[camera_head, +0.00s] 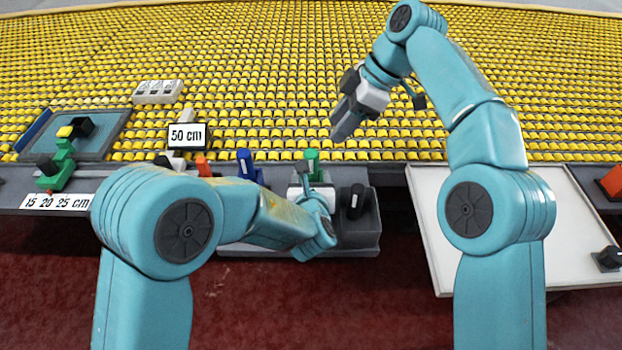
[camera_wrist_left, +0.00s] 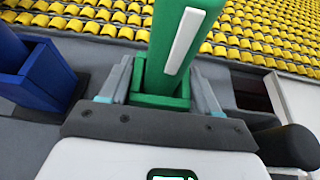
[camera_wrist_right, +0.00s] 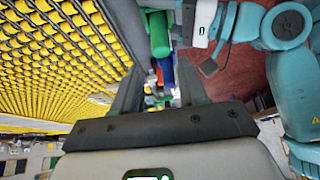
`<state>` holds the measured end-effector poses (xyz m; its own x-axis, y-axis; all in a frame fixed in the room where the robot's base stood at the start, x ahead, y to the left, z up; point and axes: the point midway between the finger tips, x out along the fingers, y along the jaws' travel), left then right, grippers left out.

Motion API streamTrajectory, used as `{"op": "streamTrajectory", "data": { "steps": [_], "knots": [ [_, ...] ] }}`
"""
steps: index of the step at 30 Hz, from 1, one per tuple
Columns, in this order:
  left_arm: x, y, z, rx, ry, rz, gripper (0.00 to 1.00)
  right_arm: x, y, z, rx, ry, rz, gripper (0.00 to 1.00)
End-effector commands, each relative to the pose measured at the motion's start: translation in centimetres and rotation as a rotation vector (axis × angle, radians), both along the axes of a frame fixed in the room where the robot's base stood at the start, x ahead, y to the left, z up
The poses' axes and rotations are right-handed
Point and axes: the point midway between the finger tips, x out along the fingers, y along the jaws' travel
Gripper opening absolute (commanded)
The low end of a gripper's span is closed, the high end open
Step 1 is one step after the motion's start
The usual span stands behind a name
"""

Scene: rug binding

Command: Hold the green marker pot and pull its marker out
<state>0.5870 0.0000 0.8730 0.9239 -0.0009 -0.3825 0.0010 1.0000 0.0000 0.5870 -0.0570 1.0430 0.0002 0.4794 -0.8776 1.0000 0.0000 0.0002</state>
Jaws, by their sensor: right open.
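The green marker (camera_head: 312,164) stands upright in its green pot on the rail at the rug's near edge. In the left wrist view the marker (camera_wrist_left: 183,40), with a white strip, rises from the square pot (camera_wrist_left: 158,101). My left gripper (camera_head: 314,188) has one finger on each side of the pot, against its walls; it hides most of the pot in the head view. My right gripper (camera_head: 343,128) is open and empty, above and to the right of the marker. In the right wrist view the marker (camera_wrist_right: 158,35) shows between its fingers, farther off.
A blue marker (camera_head: 246,165) and an orange one (camera_head: 203,166) stand to the left. A black cylinder (camera_head: 355,200) is close on the right. A "50 cm" sign (camera_head: 187,135) and a white tray (camera_head: 440,260) are nearby. The yellow rug (camera_head: 240,60) lies behind.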

Motion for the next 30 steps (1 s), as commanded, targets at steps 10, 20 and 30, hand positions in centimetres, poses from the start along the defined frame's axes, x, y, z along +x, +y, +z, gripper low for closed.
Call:
{"op": "streamTrajectory", "data": {
  "steps": [10,20,30],
  "knots": [
    [0.0,0.0,0.1,-0.001,-0.001,0.000,0.23,-0.9,-0.8,-1.2,0.207,0.011,0.034,0.63],
    [0.0,0.0,0.1,0.000,-0.001,0.000,0.23,-2.5,-3.7,-2.8,0.591,-0.055,-0.135,0.63],
    [0.0,0.0,0.1,-0.001,-0.002,0.000,0.23,-2.8,-4.5,-4.0,0.675,-0.089,-0.252,0.63]
  ]
}}
